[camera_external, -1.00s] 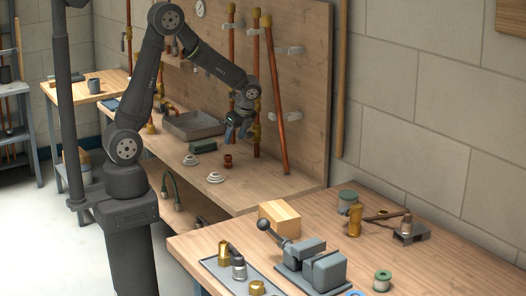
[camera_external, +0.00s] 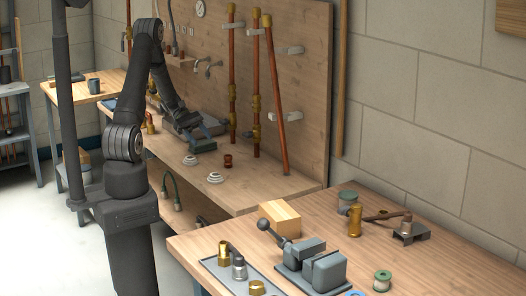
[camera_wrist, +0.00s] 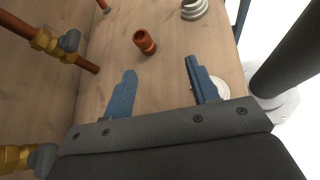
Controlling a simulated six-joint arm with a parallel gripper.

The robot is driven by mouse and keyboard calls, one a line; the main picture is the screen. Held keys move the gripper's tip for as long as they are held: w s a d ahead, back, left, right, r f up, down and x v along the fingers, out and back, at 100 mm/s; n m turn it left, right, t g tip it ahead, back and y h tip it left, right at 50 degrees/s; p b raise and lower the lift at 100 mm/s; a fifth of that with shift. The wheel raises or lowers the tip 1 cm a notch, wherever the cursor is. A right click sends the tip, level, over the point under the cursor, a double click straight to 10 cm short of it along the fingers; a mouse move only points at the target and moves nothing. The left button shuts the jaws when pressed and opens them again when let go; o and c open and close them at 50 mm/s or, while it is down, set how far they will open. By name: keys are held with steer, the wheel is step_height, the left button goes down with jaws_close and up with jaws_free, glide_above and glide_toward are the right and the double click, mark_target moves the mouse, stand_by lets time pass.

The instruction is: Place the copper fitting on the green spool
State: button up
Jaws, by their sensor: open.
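The copper fitting (camera_external: 228,160) stands on the long bench, and in the wrist view the fitting (camera_wrist: 145,41) lies ahead of the fingers, apart from them. A small green spool (camera_external: 382,280) stands upright near the front of the right-hand table. A larger grey-green spool (camera_external: 347,199) stands farther back there.
White ribbed pieces (camera_external: 215,177) lie on the bench near the fitting. Copper pipes (camera_external: 277,110) rise along the wooden backboard. A vise (camera_external: 315,266), a wood block (camera_external: 280,217) and a brass fitting (camera_external: 354,220) occupy the right-hand table.

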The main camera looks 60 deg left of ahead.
steer(key=a+n+t, duration=0.2)
steer(key=a+n, duration=0.1)
steer(key=n, duration=0.1)
glide_toward(228, 156)
steer(key=shift+h, duration=0.3)
steer(key=d+f, duration=0.1)
steer(key=w+d+f, duration=0.1)
steer(key=d+f, duration=0.1)
steer(key=shift+w+d+f, duration=0.1)
steer(key=shift+w+f, duration=0.05)
steer(key=shift+w, duration=0.25)
steer(key=shift+r+x, duration=0.1)
steer(key=shift+x, duration=1.2)
steer(key=shift+r+x, duration=0.15)
steer(key=shift+x, duration=1.2)
steer(key=c, duration=1.1)
steer(key=shift+r, duration=0.1)
